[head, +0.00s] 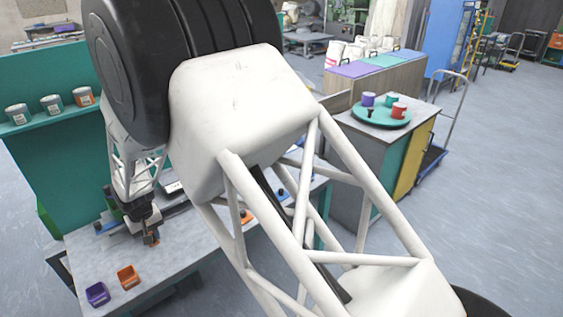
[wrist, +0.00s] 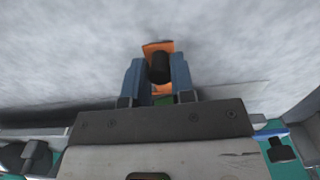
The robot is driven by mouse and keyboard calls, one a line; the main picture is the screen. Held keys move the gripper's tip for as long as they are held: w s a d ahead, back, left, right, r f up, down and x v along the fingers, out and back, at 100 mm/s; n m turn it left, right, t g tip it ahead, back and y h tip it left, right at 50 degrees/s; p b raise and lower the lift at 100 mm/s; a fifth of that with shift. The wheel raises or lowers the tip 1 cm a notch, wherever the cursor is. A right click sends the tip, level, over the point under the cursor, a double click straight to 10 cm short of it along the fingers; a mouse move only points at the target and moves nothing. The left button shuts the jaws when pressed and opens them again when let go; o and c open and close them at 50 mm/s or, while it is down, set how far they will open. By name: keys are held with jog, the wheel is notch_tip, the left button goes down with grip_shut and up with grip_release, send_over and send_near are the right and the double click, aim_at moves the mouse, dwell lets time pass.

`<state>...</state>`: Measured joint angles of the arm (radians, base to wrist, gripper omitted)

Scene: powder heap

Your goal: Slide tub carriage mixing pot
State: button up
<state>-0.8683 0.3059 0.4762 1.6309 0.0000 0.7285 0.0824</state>
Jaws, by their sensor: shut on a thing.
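My gripper (head: 150,236) is low over the grey workbench (head: 205,240) in the head view. In the wrist view, its two blue fingers (wrist: 157,84) are shut on a black knob-like part (wrist: 160,68). An orange piece (wrist: 158,47) shows around and beyond that part; whether the two are one piece I cannot tell. An orange tub (head: 129,277) and a purple tub (head: 97,293) stand apart from the gripper near the bench's front left. I cannot make out the carriage or the mixing pot for certain; my arm covers much of the bench.
Several cans (head: 52,105) stand on a teal shelf (head: 20,127) at left. A small orange item (head: 246,216) lies on the bench beside my arm. A round teal tray (head: 385,114) with cups stands on a cabinet at right. The bench between gripper and tubs looks clear.

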jog(key=shift+s+a, duration=0.95)
jog(key=o, duration=0.8)
jog(key=shift+c, duration=0.2)
jog(key=shift+r, duration=0.1)
notch_tip(320, 180, up, 7)
jog(key=shift+r, duration=0.15)
